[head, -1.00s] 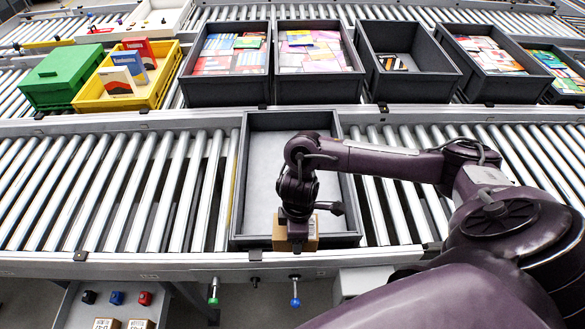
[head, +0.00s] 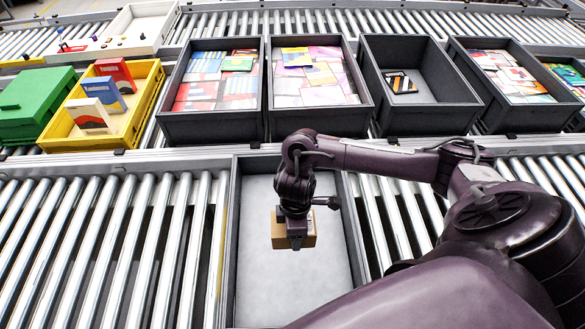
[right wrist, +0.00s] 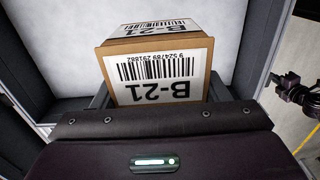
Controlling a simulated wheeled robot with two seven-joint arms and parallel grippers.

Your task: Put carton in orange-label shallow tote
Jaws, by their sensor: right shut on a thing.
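A small brown carton (head: 279,236) hangs in my right gripper (head: 296,240), over the inside of a shallow grey tote (head: 290,288) on the near roller conveyor. In the right wrist view the carton (right wrist: 157,75) sits between the two dark fingers (right wrist: 157,100), with white B-21 barcode labels on its faces. The tote's pale floor is otherwise bare where I see it. My arm covers part of its right side, and no orange label shows. My left gripper is out of view.
Several dark totes with flat colourful items, such as one tote (head: 212,125), stand in a row behind. A yellow tote (head: 140,120) and a green lidded box (head: 35,108) stand at the back left. Bare rollers (head: 110,250) lie left of the near tote.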

